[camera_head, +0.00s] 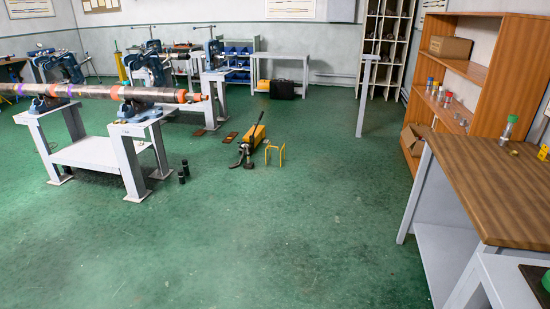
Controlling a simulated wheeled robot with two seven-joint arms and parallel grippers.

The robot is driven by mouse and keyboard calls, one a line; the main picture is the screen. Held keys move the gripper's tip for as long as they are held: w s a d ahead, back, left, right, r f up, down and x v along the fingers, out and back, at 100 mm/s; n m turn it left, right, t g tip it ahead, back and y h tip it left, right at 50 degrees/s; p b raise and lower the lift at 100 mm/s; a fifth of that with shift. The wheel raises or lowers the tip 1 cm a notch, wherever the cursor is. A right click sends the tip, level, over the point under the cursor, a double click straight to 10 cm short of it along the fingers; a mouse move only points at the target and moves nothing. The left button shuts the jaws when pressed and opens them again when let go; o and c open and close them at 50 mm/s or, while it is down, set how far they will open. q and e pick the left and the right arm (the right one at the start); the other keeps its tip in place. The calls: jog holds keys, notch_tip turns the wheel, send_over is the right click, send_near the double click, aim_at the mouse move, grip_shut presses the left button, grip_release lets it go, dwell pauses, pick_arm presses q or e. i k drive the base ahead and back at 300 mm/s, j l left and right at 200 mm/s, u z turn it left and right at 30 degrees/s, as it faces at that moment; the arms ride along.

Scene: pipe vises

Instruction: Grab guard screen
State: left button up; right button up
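I cannot tell which thing, if any, is the guard screen. A small yellow open frame (275,154) stands on the green floor near the middle. Left of it, a yellow tool with a dark head and a long handle (252,143) lies on the floor. A black flat piece with a green object (545,281) on it is cut off at the lower right edge. Neither of my grippers is in view.
A long pipe (108,93) lies in blue vises on grey stands at the left. A wood-topped workbench (500,195) and a shelf unit (485,72) line the right. Two dark cylinders (184,172) stand on the floor. The green floor (260,240) ahead is clear.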

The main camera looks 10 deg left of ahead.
aim_at(276, 158)
jog(key=i+j, duration=0.15)
jog(key=i, duration=1.05)
jog(key=i+j, duration=0.15)
jog(key=i, duration=1.1)
jog(key=i+u, duration=0.1)
jog(key=i, duration=0.45)
jog(key=i+l+u, duration=0.1)
jog(key=i, duration=0.45)
jog(key=i+l+u, duration=0.1)
jog(key=i, duration=0.45)
jog(key=i+l+u, duration=0.1)
jog(key=i, duration=0.45)
jog(key=i+u, duration=0.5)
jog(key=i, duration=0.65)
